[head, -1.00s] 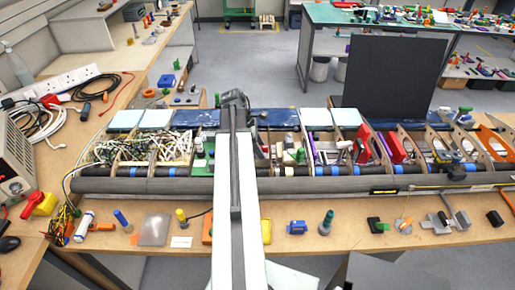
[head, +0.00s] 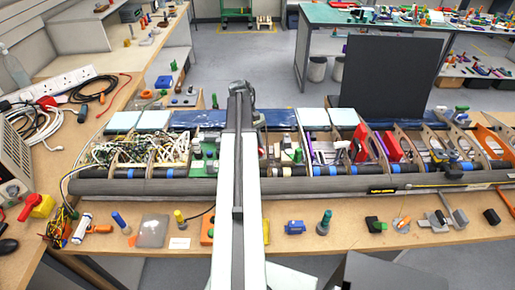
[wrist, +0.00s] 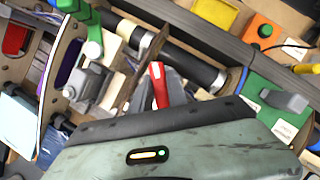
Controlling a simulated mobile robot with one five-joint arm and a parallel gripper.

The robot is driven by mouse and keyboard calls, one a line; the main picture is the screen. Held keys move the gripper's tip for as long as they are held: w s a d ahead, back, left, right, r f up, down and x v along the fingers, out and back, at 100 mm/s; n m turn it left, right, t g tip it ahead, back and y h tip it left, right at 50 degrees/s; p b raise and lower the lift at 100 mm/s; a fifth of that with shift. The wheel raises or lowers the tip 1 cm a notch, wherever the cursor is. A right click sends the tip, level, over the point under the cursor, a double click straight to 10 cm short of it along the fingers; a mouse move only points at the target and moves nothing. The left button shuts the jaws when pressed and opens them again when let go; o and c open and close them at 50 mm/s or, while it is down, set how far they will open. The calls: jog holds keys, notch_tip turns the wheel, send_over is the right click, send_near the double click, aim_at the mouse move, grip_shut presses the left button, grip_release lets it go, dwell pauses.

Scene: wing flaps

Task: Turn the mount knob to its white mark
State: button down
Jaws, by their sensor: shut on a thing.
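In the wrist view my gripper (wrist: 166,92) reaches down into an open bay of the wing. Its grey fingers are closed around a small red piece with a white edge (wrist: 157,82), which looks like the mount knob. The fingers and the gripper body hide most of the knob and its base. I cannot make out the white mark for certain, nor which way the knob points against it. In the head view my arm covers the knob and the fingertips.
A dark tube (wrist: 190,65) and a brown rib (wrist: 147,66) run close beside the fingers. A grey clamp-like part (wrist: 88,87) and a green board with a grey lever (wrist: 280,100) flank them. The wing (head: 330,184) lies across the bench; an upright black panel (head: 398,90) stands behind it.

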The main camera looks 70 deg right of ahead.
jog(key=shift+m, duration=0.7)
jog(key=c, duration=1.2)
grip_release()
jog(key=o, duration=0.4)
jog(key=shift+c, duration=0.3)
